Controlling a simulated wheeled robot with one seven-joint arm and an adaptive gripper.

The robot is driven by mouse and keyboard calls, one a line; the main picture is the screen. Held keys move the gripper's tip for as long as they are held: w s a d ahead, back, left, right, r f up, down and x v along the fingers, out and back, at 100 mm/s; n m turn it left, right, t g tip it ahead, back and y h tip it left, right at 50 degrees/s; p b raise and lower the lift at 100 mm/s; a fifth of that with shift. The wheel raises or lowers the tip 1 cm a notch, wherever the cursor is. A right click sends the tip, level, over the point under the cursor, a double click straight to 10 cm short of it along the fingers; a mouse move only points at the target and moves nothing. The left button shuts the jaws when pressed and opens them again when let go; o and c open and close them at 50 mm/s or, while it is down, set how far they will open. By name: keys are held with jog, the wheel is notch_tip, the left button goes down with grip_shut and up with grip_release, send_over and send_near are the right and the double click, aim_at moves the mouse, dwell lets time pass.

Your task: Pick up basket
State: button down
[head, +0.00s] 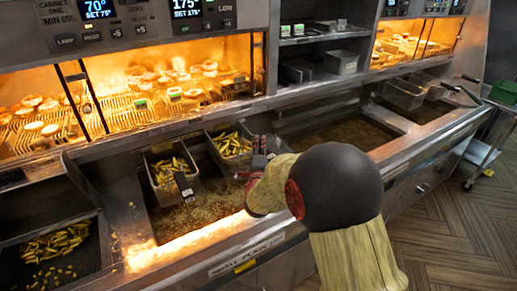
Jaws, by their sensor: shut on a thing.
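Two wire baskets of fries sit side by side at the left fryer vat: the left basket (152,180) and the right basket (213,152). The left basket has a dark handle piece at its front. My gripper (258,164) is at the front right of the right basket, above the bubbling oil. It is shut on that basket's handle end, as far as can be seen. My wrist and forearm cover much of the grip, so the fingertips and exact contact are hidden. The right basket looks roughly level.
A vat of bubbling oil (196,217) lies under the baskets, with a steel front ledge (190,246). Loose fries lie in a dark tray (50,264) at left. Heated cabinets (150,100) stand behind. More baskets (404,93) and a trolley (480,156) are at right.

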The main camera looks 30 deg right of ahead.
jog(key=shift+r, duration=0.8)
jog(key=shift+s, duration=0.2)
jog(key=s, duration=1.7)
jog(key=shift+s+d+p, duration=0.3)
jog(key=shift+p, duration=0.05)
jog(key=shift+r, duration=0.1)
